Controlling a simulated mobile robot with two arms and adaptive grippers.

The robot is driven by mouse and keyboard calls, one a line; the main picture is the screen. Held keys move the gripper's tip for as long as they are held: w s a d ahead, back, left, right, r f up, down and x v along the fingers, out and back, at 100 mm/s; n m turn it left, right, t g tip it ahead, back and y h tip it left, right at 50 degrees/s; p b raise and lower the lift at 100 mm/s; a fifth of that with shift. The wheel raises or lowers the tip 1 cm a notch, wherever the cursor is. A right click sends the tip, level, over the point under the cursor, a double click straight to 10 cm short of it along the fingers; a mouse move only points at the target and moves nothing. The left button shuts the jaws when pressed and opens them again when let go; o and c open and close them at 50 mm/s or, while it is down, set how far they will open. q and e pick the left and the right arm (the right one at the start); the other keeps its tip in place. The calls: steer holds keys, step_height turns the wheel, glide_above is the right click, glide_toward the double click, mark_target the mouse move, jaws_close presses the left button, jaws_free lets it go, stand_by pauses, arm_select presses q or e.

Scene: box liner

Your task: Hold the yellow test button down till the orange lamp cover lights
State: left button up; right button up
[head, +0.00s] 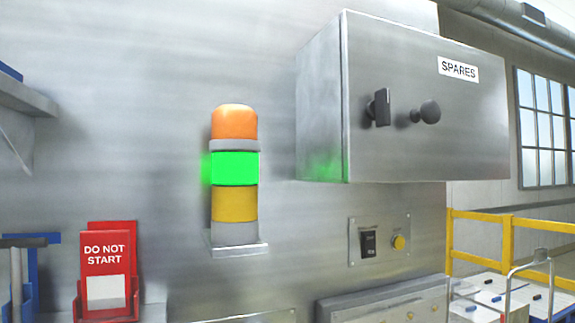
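The yellow test button (399,242) sits on a small metal plate (383,240) on the wall panel, right of a black switch (369,243). Nothing touches the button. The orange lamp cover (234,122) tops the stack light on the wall and looks unlit. Below it, the green section (235,168) glows brightly, and the yellow section (234,204) under that looks unlit. Neither of my grippers shows in the head view.
A metal cabinet marked SPARES (420,105), with a latch and a knob, juts out above the button plate. A red DO NOT START holder (106,268) is at lower left. A metal box top (385,300) lies below the button. A yellow railing (510,235) stands at right.

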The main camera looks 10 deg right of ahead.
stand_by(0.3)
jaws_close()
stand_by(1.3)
